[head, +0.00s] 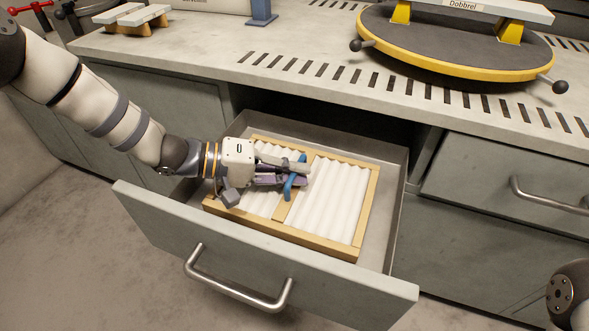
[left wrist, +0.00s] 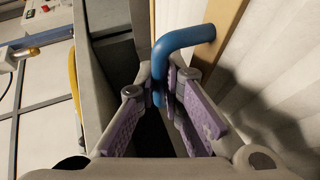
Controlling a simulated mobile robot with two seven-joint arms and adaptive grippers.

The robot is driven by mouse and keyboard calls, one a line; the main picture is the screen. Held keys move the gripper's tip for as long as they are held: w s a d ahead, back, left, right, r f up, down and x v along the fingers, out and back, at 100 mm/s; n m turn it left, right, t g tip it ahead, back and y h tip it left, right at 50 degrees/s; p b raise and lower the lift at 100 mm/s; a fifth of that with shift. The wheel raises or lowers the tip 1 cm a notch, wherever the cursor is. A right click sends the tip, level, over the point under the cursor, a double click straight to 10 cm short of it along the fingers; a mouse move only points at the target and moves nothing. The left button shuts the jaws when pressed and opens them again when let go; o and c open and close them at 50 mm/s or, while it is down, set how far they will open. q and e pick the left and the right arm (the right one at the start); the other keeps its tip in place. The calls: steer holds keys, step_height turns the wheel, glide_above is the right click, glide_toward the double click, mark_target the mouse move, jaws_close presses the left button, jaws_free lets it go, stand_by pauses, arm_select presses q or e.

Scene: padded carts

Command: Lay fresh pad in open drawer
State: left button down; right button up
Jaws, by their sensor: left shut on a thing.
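The pad (head: 340,205) is a white pleated panel in a light wooden frame, with a blue handle (head: 291,188) on its middle bar. It lies flat within the walls of the open grey drawer (head: 380,283). I cannot tell whether it rests fully on the drawer floor. My left gripper (head: 295,174) reaches in from the left, shut on the blue handle. In the left wrist view, the purple-padded fingers (left wrist: 168,90) close around one leg of the handle (left wrist: 190,42). The gripper hides part of the pad's left half. My right gripper is out of view.
The slotted counter (head: 270,55) overhangs the drawer's back. A round yellow-rimmed turntable (head: 450,45) and a wooden-legged block (head: 133,18) stand on it. A closed drawer with a metal handle (head: 550,196) is at right. Bare drawer floor shows right of the pad.

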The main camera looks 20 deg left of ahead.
mark_target(258, 188)
arm_select(q)
steer(key=shift+f, duration=0.2)
steer(key=c, duration=1.7)
jaws_free()
steer(key=shift+r, duration=0.25)
steer(key=p+v, duration=0.1)
steer(key=v, duration=0.5)
steer(key=shift+a+r, duration=0.15)
steer(key=shift+s+a, duration=0.35)
steer(key=shift+a, duration=0.1)
